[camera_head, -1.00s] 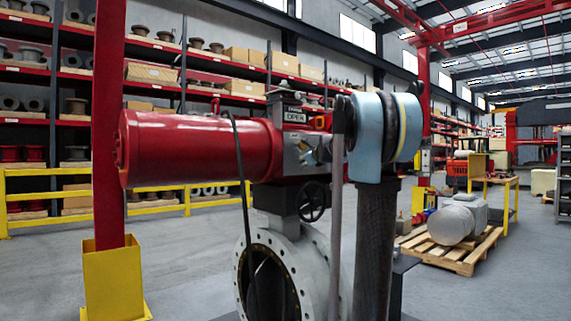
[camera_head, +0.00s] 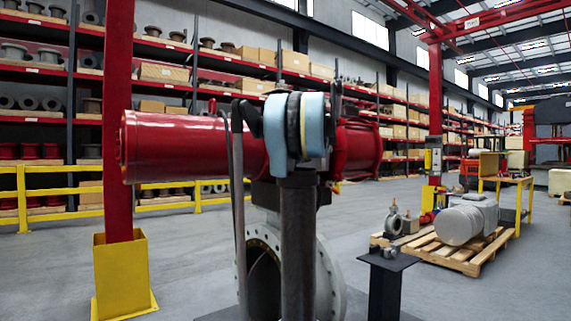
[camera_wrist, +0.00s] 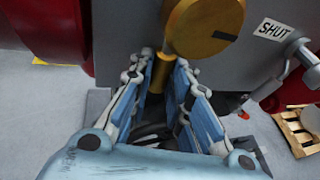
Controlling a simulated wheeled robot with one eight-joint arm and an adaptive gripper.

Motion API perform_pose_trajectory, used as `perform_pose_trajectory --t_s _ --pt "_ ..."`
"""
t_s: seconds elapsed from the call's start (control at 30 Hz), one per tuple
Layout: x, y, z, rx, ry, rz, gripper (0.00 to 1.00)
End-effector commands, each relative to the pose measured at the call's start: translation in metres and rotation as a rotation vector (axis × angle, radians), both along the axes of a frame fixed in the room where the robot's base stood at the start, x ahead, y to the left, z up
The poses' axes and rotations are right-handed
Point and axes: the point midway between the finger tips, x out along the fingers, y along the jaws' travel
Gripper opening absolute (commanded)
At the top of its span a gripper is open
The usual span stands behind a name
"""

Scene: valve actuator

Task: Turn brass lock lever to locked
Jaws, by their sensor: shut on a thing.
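The brass lock lever is in the wrist view. Its round brass hub (camera_wrist: 207,27) is at the top, with a short dark slot on its face, and its brass arm (camera_wrist: 166,78) hangs down and a little left. My gripper (camera_wrist: 163,72) is shut on the brass arm, with blue-padded fingers on both sides of it. A white "SHUT" label (camera_wrist: 272,29) is right of the hub on the grey housing (camera_wrist: 255,62). In the head view the red valve actuator (camera_head: 185,146) lies horizontally, and my arm hides its middle, the lever and my gripper.
A flanged valve body (camera_head: 325,275) stands below the actuator. A bolt and shaft (camera_wrist: 303,52) stick out right of the label. A red post with a yellow base (camera_head: 122,270) stands at left. A black stand (camera_head: 388,285) and a loaded pallet (camera_head: 470,258) are at right.

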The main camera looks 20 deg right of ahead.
Motion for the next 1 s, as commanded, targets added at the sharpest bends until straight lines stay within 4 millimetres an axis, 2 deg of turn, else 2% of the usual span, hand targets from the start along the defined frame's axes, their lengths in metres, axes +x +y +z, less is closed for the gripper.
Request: perform_pose_trajectory --t_s 0.17,0.53,0.57,1.0 --pt "-0.0010 -0.0077 0.0021 0.016 0.002 -0.010 0.00" --pt "-0.0010 -0.0092 0.0026 0.018 0.001 -0.012 0.00" --pt "-0.0010 -0.0092 0.0027 0.018 0.001 -0.012 0.24" --pt "-0.0058 -0.0105 0.0024 0.015 0.003 -0.014 0.26"
